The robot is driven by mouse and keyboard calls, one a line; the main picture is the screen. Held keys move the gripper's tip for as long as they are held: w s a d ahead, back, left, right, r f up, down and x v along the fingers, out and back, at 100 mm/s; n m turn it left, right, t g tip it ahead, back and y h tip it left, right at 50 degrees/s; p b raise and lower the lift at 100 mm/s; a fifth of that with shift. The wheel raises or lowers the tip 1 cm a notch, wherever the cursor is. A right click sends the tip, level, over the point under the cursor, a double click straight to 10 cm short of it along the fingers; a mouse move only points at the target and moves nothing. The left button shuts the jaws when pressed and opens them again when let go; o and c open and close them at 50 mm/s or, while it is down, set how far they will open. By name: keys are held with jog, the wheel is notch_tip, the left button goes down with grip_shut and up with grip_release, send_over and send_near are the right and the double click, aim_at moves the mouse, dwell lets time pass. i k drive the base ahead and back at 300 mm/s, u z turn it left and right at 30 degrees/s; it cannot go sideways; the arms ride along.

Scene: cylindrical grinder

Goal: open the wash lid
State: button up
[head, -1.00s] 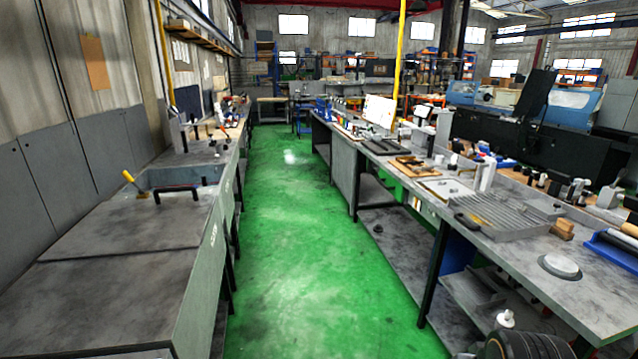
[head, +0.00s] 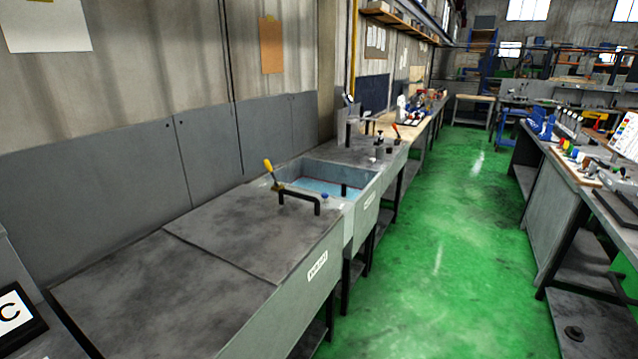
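The wash lid appears to be the flat dark grey panel (head: 255,222) on the bench along the left wall, lying level and closed. A black bar handle (head: 300,196) stands at its far end, beside the open basin (head: 330,178). A yellow-handled lever, perhaps a clamp (head: 270,172), stands tilted beside the handle. A small white label (head: 317,266) is on the bench front below the panel; I cannot read it surely. My gripper is not in view.
The green floor aisle (head: 440,240) is clear to the right of the bench. Another grey panel (head: 150,290) lies nearer on the same bench. A second workbench (head: 560,200) with tools stands across the aisle. A black-framed sign (head: 15,318) is at the lower left.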

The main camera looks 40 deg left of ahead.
aim_at(265, 234)
jog(key=u, duration=0.35)
jog(key=i, duration=1.9)
jog(key=u, duration=1.5)
jog(key=i, duration=0.95)
jog(key=u, duration=1.5)
jog(key=i, duration=0.45)
jog(key=u, duration=0.3)
